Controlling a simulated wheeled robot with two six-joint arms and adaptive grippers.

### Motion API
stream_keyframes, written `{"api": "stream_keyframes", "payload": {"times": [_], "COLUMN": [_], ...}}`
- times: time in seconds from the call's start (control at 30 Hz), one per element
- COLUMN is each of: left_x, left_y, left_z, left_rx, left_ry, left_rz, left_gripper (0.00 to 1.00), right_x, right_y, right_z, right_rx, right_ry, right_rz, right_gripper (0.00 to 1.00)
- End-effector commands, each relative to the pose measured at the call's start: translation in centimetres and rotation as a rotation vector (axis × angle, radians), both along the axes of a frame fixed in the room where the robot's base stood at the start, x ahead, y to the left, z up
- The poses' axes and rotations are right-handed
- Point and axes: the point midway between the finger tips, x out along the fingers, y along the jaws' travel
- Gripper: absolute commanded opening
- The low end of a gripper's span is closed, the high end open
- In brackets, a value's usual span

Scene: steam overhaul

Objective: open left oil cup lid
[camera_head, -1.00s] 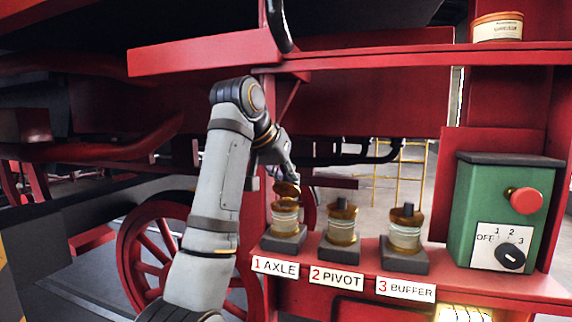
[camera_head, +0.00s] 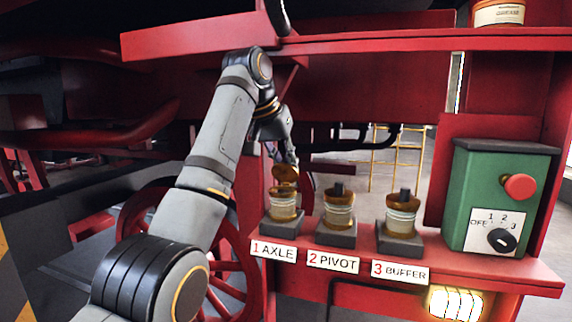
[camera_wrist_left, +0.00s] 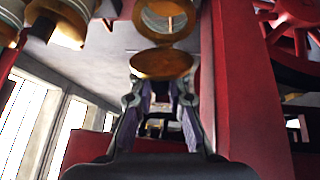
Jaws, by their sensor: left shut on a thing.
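The left oil cup (camera_head: 283,208) is a glass and brass cup on a dark block above the label 1 AXLE. Its brass lid (camera_head: 284,173) stands tilted up above the brass rim, with a gap between. In the left wrist view the lid (camera_wrist_left: 163,63) is a brass disc at my fingertips, and the cup's ring-shaped mouth (camera_wrist_left: 150,22) shows beyond it. My left gripper (camera_head: 290,158) is at the lid from above and behind; in the wrist view its fingers (camera_wrist_left: 160,88) are on the lid's edge. My right gripper is not in view.
The pivot cup (camera_head: 339,212) and buffer cup (camera_head: 403,219) stand to the right on the red shelf, lids down. A green control box (camera_head: 480,195) with a red button is farther right. A red beam (camera_head: 195,49) runs above my arm.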

Motion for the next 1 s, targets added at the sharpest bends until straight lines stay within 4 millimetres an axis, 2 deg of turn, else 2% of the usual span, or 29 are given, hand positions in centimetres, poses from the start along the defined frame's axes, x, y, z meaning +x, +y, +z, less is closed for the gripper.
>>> {"api": "stream_keyframes", "payload": {"times": [0.07, 0.1, 0.27, 0.53, 0.63, 1.0], "left_x": [0.0, 0.0, 0.0, 0.0, -0.3, -4.1], "left_y": [0.0, 0.0, 0.0, 0.0, 0.3, 2.9], "left_z": [0.2, 0.2, 0.1, 0.1, 0.9, 8.0], "left_rx": [-0.001, -0.001, -0.001, -0.001, -0.001, 0.0], "left_ry": [-0.006, -0.006, -0.004, -0.002, -0.004, -0.004], "left_rz": [0.001, 0.001, 0.001, 0.0, 0.001, 0.002], "left_gripper": [0.0, 0.19, 0.39, 0.39, 0.39, 0.39], "right_x": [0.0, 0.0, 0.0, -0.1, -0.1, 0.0], "right_y": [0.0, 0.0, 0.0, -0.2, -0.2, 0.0], "right_z": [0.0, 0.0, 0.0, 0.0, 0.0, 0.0], "right_rx": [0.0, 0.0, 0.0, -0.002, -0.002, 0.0], "right_ry": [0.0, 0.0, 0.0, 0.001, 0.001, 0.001], "right_rz": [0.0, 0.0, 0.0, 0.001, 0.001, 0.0], "right_gripper": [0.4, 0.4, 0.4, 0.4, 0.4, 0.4]}}
